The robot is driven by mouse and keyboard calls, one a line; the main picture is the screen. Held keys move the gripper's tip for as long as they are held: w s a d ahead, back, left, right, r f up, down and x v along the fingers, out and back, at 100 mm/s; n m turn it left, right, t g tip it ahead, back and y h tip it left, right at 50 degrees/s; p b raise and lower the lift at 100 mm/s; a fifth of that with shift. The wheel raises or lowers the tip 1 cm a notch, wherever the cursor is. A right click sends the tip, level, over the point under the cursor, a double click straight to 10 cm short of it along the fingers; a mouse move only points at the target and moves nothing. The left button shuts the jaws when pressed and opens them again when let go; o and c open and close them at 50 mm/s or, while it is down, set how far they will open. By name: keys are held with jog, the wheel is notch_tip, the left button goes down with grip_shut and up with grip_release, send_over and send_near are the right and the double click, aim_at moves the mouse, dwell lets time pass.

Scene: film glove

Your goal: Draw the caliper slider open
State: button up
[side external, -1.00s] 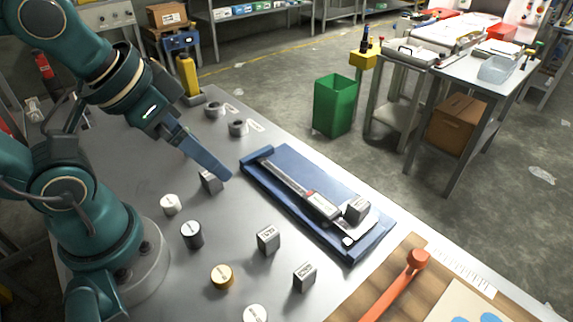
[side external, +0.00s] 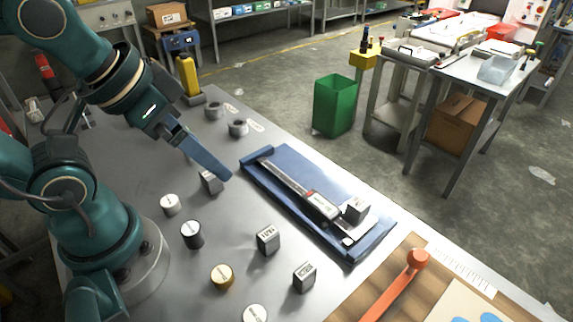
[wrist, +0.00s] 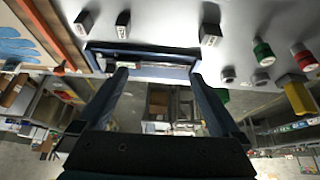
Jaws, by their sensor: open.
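The caliper (side external: 296,186) lies along a blue tray (side external: 372,247) on the grey bench in the side view. Its slider (side external: 322,206), a dark display block with a red mark, sits toward the near right end, touching or close beside a grey block (side external: 354,210). My gripper (side external: 226,177) is left of the tray, above the bench, and apart from the caliper. The side view shows its fingers edge-on. In the wrist view my gripper (wrist: 160,78) has its two fingers wide apart with nothing between them. The tray (wrist: 143,49) shows beyond the fingertips; the caliper is mostly hidden there.
A grey block (side external: 210,182) stands just below my fingertips. Several labelled blocks and cylinders, including a brass one (side external: 222,277), stand on the near bench. An orange-handled tool (side external: 400,285) lies on a wooden board at the lower right.

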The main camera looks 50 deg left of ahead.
jog(key=c, duration=0.3)
jog(key=w+r+n, duration=0.4)
jog(key=n, duration=0.4)
jog(key=shift+c, duration=0.2)
jog(key=n+g, duration=0.6)
jog(key=n, duration=0.3)
send_over(324, 205)
notch_tip(324, 205, down, 13)
jog(key=shift+r, duration=0.1)
jog(key=shift+s+f, duration=0.1)
jog(key=shift+f, duration=2.5)
